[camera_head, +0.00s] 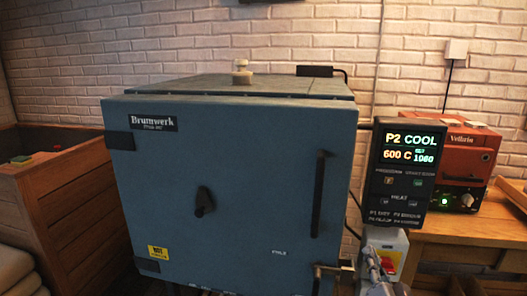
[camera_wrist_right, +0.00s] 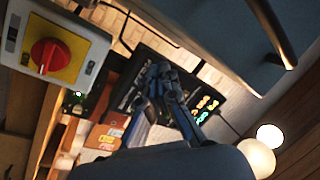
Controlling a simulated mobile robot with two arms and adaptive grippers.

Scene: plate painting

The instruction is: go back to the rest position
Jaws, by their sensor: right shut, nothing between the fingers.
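My right gripper (camera_head: 372,262) shows at the bottom right of the head view, in front of the switch box and just right of the kiln's lower latch. In the right wrist view its fingers (camera_wrist_right: 160,72) come together, shut with nothing between them. The blue kiln (camera_head: 235,185) fills the middle of the head view with its door shut. A dark vertical handle (camera_head: 319,190) is on the door's right side. The controller (camera_head: 403,165) reads "P2 COOL" and "600 C". My left gripper is not in view.
A switch box (camera_head: 396,243) with a red knob on yellow (camera_wrist_right: 50,56) stands close to my right gripper. An orange device (camera_head: 466,160) sits on a wooden bench (camera_head: 470,228) at the right. A wooden crate (camera_head: 60,200) stands left of the kiln.

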